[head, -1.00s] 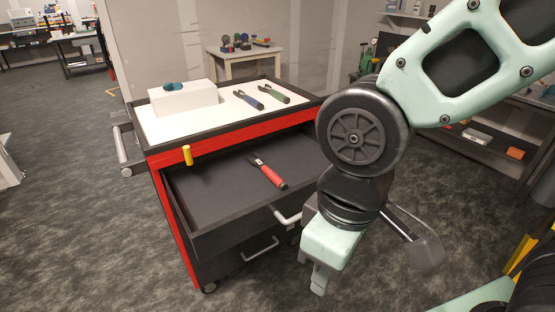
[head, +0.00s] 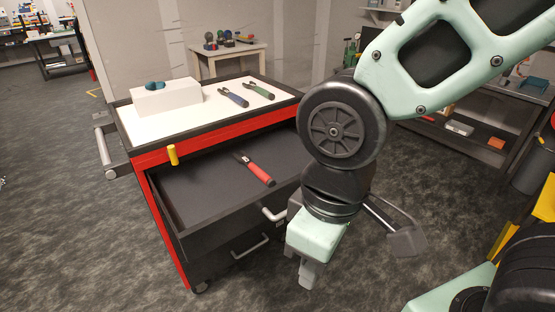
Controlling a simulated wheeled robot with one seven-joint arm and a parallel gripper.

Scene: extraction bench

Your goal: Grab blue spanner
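The blue spanner (head: 233,97) lies on the white top of the red and black tool cart (head: 222,124), left of a similar green-handled tool (head: 259,91). My gripper (head: 308,276) hangs pointing down in front of the cart's right side, lower than the cart top and well apart from the blue spanner. Its fingers are small and partly hidden by the hand, so I cannot tell whether they are open. No object shows in it.
The cart's upper drawer (head: 190,205) is pulled out, with a red-handled tool (head: 257,170) inside. A white box (head: 166,99) with a dark teal object (head: 155,85) stands on the cart top. A yellow cylinder (head: 172,155) is at the drawer's left. A small table (head: 229,50) stands behind.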

